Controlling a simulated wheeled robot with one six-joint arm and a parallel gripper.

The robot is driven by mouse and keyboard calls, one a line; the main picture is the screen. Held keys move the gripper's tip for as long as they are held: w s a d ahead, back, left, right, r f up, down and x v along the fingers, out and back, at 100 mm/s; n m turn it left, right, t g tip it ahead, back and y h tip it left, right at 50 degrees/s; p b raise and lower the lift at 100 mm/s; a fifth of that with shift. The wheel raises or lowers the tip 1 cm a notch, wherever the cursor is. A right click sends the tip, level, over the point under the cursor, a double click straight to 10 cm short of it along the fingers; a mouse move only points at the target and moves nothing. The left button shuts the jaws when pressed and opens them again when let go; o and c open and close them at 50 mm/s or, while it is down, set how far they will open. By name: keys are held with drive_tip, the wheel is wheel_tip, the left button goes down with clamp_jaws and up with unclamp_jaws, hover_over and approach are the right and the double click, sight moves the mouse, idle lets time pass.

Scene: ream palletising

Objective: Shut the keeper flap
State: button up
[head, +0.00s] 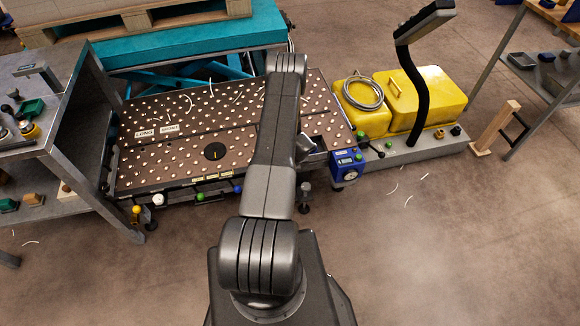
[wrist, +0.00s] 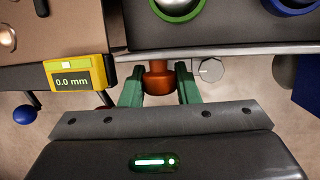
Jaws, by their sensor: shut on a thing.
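In the wrist view, my gripper (wrist: 159,84) has its two green fingers on either side of an orange-brown knob (wrist: 160,77), shut on it. The knob sits just below the front edge of a grey metal panel (wrist: 225,48). Whether this knob belongs to the keeper flap I cannot tell, and I cannot make out a flap for certain in either view. In the head view, my arm reaches over the right part of the studded table and hides the gripper and knob.
A yellow gauge (wrist: 77,75) reading 0.0 mm is left of the knob. The studded table (head: 170,150) has a blue dial box (head: 346,164) at its right corner. Yellow cases (head: 425,95) stand further right. A grey bench (head: 85,130) is left. Floor at lower right is mostly clear.

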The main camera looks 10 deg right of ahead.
drive_tip(key=o, duration=1)
drive_tip(key=shift+c, duration=0.2)
drive_tip(key=b, duration=0.3)
drive_tip(key=shift+s+f+t, duration=0.15)
drive_tip(key=shift+f+t, duration=0.2)
drive_tip(key=shift+t, duration=0.05)
drive_tip(key=b, duration=0.3)
drive_tip(key=t+b, duration=0.1)
drive_tip(key=b, duration=0.2)
drive_tip(key=shift+s+f+t, duration=0.2)
drive_tip(key=shift+f+t, duration=0.1)
drive_tip(key=b, duration=0.3)
drive_tip(key=shift+s+f+t, duration=0.1)
drive_tip(key=shift+f+t, duration=0.05)
drive_tip(key=shift+t, duration=0.25)
drive_tip(key=b, duration=0.3)
drive_tip(key=shift+f+t, duration=0.1)
drive_tip(key=shift+t, duration=0.3)
drive_tip(key=t+b, duration=0.1)
drive_tip(key=b, duration=0.2)
drive_tip(key=shift+s+f, duration=0.1)
drive_tip(key=shift+f, duration=0.1)
